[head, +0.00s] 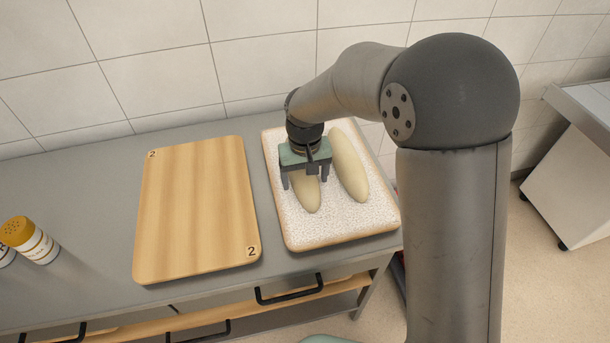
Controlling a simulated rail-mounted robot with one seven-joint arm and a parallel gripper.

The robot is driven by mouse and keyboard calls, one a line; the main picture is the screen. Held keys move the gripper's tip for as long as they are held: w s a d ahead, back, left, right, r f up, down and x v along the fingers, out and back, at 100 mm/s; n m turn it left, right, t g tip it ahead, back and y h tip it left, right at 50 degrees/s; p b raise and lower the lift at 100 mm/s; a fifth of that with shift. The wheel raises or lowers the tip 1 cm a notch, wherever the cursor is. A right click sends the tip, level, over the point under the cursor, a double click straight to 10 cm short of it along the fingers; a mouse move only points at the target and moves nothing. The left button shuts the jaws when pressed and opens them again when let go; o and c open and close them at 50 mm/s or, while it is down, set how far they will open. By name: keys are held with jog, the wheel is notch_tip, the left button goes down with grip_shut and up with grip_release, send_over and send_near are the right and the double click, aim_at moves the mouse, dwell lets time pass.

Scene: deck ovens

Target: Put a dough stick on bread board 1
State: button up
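Two pale dough sticks lie on a white floured board (285,215) with a light wooden rim, at the right end of the grey counter. My gripper (305,180) is above the left dough stick (309,198), pointing down. Its fingers are spread to either side of that stick, and I see no clear contact. The gripper hides the stick's far end. The right dough stick (349,165) lies beside it, apart from my gripper. A bare wooden board (196,205) left of the floured board is marked "2". No board marked "1" shows in the head view.
A shaker with an orange lid (30,240) stands at the far left of the counter (85,215). Drawers with black handles (290,290) are below its front edge. A tiled wall is behind. A white unit (580,150) stands at the right across the floor.

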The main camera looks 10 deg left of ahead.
notch_tip(320, 180, up, 12)
jog(key=shift+r, duration=0.2)
dwell(0.4)
jog(key=s+d+m, duration=0.1)
jog(key=s+d, duration=0.1)
jog(key=d, duration=0.5)
jog(key=s+d+m, duration=0.1)
jog(key=s+d, duration=0.2)
jog(key=d, duration=0.4)
jog(key=s+d+f+m, duration=0.3)
jog(key=s+d+f, duration=0.1)
jog(key=s+d, duration=0.9)
jog(key=shift+s+f, duration=0.15)
jog(key=shift+s, duration=0.5)
